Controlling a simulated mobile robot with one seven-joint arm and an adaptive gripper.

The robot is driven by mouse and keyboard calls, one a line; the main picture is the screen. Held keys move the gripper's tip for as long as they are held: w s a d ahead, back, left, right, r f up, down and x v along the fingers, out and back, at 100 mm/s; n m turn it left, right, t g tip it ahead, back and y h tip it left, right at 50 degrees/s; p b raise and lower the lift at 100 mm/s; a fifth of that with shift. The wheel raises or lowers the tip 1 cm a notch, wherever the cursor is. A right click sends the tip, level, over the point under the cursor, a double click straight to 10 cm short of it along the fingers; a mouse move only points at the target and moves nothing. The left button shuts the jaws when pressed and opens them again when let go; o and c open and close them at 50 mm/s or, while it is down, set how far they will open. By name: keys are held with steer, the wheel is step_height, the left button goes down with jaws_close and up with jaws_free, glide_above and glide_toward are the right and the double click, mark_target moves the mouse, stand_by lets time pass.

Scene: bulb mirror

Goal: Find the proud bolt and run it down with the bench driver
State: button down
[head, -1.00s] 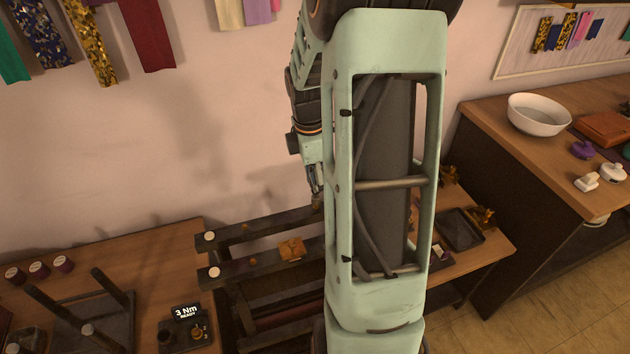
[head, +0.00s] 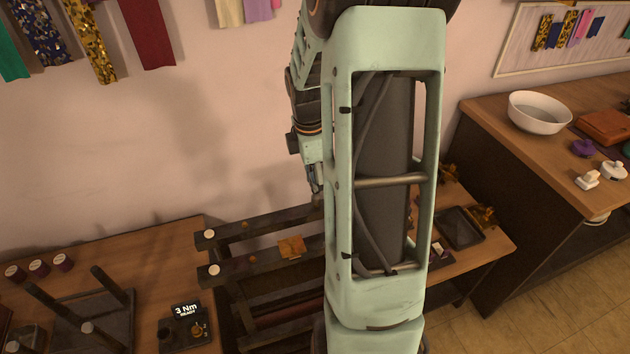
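A dark slatted frame (head: 270,228) runs behind my arm, with two rails in sight. Pale round caps sit at the left ends of the rails, one on the rear rail (head: 209,234) and one on the front rail (head: 213,270). Small orange-brown bits and an orange block (head: 292,247) lie on the rails. I cannot tell which bolt stands proud. A small dark unit with a display reading "3 Nm READY" (head: 186,311) stands on the left bench. My gripper (head: 315,188) is above the rear rail, partly hidden by my arm, its fingers too small to judge.
A dark rack with upright posts (head: 90,310) and several dark red spools (head: 40,267) stand on the left bench. A dark tray (head: 460,228) lies right of my arm. A white bowl (head: 539,113) stands on the right counter.

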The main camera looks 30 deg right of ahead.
steer(key=shift+f, duration=0.9)
stand_by(0.7)
steer(key=shift+s+p, duration=0.1)
steer(key=shift+p, duration=0.4)
stand_by(0.9)
steer(key=shift+r+p, duration=0.9)
steer(key=shift+r, duration=0.05)
stand_by(0.6)
steer(key=shift+r, duration=0.1)
steer(key=shift+r+p, duration=1.95)
steer(key=shift+r, duration=0.2)
